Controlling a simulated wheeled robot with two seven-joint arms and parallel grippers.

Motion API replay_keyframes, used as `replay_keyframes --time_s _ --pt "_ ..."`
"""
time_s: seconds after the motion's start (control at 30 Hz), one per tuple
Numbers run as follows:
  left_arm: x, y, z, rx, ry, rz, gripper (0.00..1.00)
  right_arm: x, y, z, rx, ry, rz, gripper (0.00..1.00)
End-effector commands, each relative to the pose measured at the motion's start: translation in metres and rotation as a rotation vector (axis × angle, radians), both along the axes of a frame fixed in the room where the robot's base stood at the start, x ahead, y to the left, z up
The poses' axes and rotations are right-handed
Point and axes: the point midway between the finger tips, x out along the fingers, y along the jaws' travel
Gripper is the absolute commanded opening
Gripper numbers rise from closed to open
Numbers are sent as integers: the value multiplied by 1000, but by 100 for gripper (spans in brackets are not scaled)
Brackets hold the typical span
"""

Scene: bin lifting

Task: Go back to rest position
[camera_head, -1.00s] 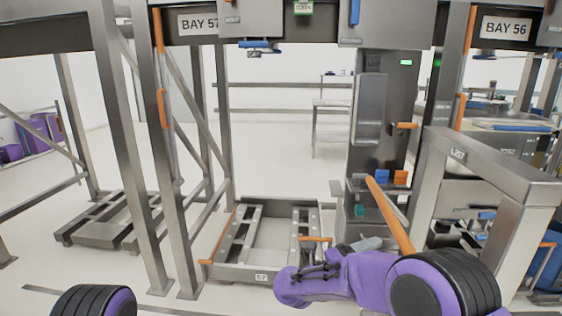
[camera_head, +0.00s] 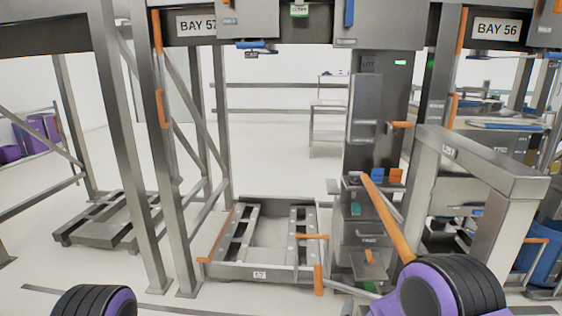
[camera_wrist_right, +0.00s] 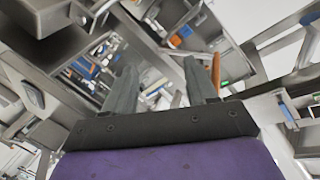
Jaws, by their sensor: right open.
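My right gripper shows in the right wrist view (camera_wrist_right: 160,85). Its two grey fingers stand apart with nothing between them. A purple and black part of my left arm shows at the lower left, and my left gripper is out of view. The low metal bin frame (camera_head: 258,274) marked 57 stands on the floor in the bay, apart from my arms.
A grey column (camera_head: 375,125) with an orange lever (camera_head: 388,218) stands right of the bin frame. A grey metal stand (camera_head: 480,170) is close on the right. Bay posts (camera_head: 125,150) rise at the left. Pale floor at the lower middle is clear.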

Motion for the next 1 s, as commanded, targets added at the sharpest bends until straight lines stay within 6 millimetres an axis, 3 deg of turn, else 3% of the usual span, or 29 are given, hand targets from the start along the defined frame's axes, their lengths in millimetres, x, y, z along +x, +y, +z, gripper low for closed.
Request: replay_keyframes --time_s 0.03,0.1,0.17,0.2,0.3,0.4,0.5,0.63,0.83,0.87,0.9,1.0 --pt "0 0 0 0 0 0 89 -26 -10 -32 -26 126 44 57" --pt "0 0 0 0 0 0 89 -69 -23 -74 -53 317 108 57" --pt "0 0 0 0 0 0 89 -113 -35 -105 -66 479 153 57" --pt "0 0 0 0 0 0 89 -145 -43 -123 -71 586 178 57" --pt "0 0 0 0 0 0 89 -226 -63 -153 -70 830 222 57" --pt "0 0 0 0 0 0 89 -296 -80 -164 -60 1015 233 57" --pt "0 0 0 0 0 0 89 -341 -94 -166 -53 1118 212 57" --pt "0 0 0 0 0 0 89 -362 -104 -171 -44 1166 186 57" --pt "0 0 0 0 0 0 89 -362 -103 -172 -45 1166 187 57" --pt "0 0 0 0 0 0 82 -362 -103 -172 -45 1166 187 50" --pt "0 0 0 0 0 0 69 -362 -103 -172 -45 1166 187 43" --pt "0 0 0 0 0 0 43 -362 -103 -172 -46 1165 187 43"
